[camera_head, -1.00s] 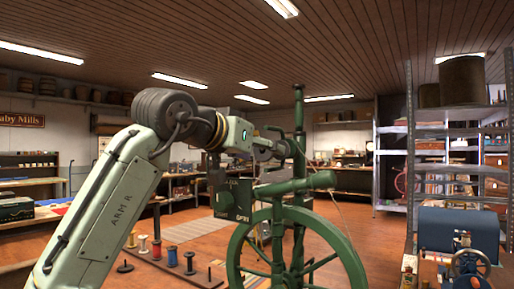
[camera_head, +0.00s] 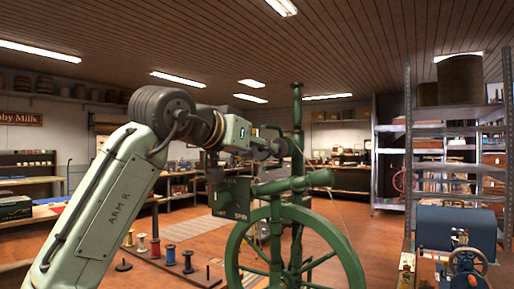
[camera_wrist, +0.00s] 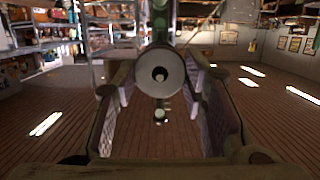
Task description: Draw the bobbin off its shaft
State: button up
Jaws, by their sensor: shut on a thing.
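The bobbin (camera_wrist: 147,79) shows end-on in the wrist view as a pale round end with a dark central hole. It sits between the two jaws of my gripper (camera_wrist: 160,95), which is shut on it. In the head view my gripper (camera_head: 268,147) is level, just left of the green upright post (camera_head: 297,115) of a spinning wheel (camera_head: 236,240). The bobbin's body and the shaft are hard to make out there. I cannot tell how much of the shaft lies inside the bobbin. A small bright metal part (camera_wrist: 160,116) shows below the bobbin's end in the wrist view.
A board with several thread spools (camera_head: 170,255) stands low at left. A blue drum machine (camera_head: 455,232) and metal shelving (camera_head: 409,150) are at right. The spinning wheel's green parts lie close under my gripper. Open wooden floor lies behind.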

jog(key=shift+s+a, duration=0.1)
jog(key=f+v, duration=0.2)
jog(key=v, duration=1)
jog(key=shift+s+a+f+b, duration=0.15)
jog(key=shift+s+b, duration=0.05)
jog(key=shift+b, duration=0.15)
dwell(0.7)
